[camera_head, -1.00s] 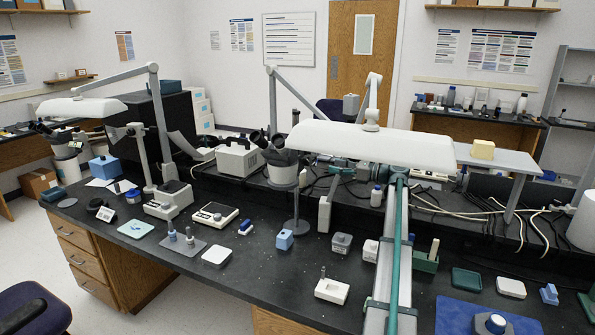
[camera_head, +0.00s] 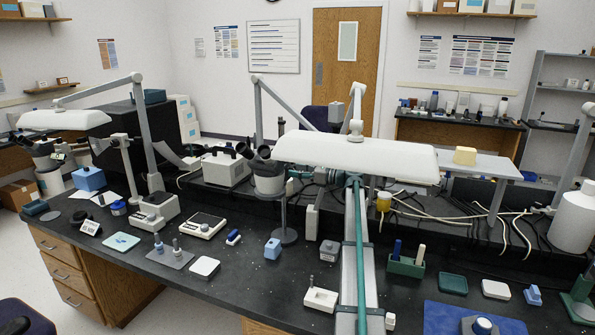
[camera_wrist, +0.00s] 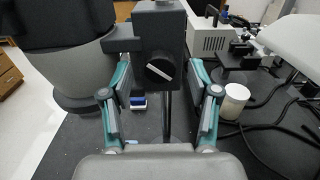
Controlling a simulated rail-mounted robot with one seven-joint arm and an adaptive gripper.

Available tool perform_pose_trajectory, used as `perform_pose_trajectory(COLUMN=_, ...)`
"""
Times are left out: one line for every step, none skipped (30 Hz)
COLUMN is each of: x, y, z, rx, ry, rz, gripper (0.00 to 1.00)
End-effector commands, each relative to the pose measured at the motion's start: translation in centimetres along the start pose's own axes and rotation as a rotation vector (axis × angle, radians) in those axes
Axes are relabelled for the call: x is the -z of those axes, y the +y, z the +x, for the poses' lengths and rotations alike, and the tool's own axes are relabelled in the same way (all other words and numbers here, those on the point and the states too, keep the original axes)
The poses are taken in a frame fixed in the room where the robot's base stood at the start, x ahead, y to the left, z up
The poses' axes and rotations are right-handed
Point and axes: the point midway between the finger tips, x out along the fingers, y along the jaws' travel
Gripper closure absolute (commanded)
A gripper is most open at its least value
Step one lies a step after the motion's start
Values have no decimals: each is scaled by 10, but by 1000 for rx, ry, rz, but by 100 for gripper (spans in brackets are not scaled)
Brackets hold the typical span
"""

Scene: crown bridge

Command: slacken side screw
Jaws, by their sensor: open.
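My gripper (camera_wrist: 160,78) is open, with one teal-and-grey finger on each side of the knob and gaps between. I cannot tell the depth left to the knob. In the head view the microscope (camera_head: 268,180) stands on a post with a round base (camera_head: 287,236); the screw cannot be made out there.
A white lamp head (camera_head: 357,157) hangs over my arm, partly hiding my gripper in the head view. A white cylinder (camera_wrist: 236,100) and black cables lie right of my fingers. A blue block (camera_head: 272,249) stands on the bench before the microscope's base.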

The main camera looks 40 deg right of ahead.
Motion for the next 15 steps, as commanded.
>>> perform_pose_trajectory(x=0, y=0, z=1, rx=0, ry=0, rz=0, gripper=39)
perform_pose_trajectory(x=0, y=0, z=2, rx=0, ry=0, rz=0, gripper=39)
perform_pose_trajectory(x=0, y=0, z=2, rx=0, ry=0, rz=0, gripper=39)
perform_pose_trajectory(x=0, y=0, z=2, rx=0, ry=0, rz=0, gripper=39)
perform_pose_trajectory(x=0, y=0, z=2, rx=0, ry=0, rz=0, gripper=39)
perform_pose_trajectory(x=0, y=0, z=2, rx=0, ry=0, rz=0, gripper=39)
perform_pose_trajectory(x=0, y=0, z=2, rx=0, ry=0, rz=0, gripper=39)
perform_pose_trajectory(x=0, y=0, z=2, rx=0, ry=0, rz=0, gripper=39)
perform_pose_trajectory(x=0, y=0, z=2, rx=0, ry=0, rz=0, gripper=43)
perform_pose_trajectory(x=0, y=0, z=2, rx=0, ry=0, rz=0, gripper=48)
perform_pose_trajectory(x=0, y=0, z=2, rx=0, ry=0, rz=0, gripper=53)
perform_pose_trajectory(x=0, y=0, z=2, rx=0, ry=0, rz=0, gripper=59)
perform_pose_trajectory(x=0, y=0, z=2, rx=0, ry=0, rz=0, gripper=64)
perform_pose_trajectory(x=0, y=0, z=2, rx=0, ry=0, rz=0, gripper=69)
perform_pose_trajectory(x=0, y=0, z=1, rx=0, ry=0, rz=0, gripper=76)
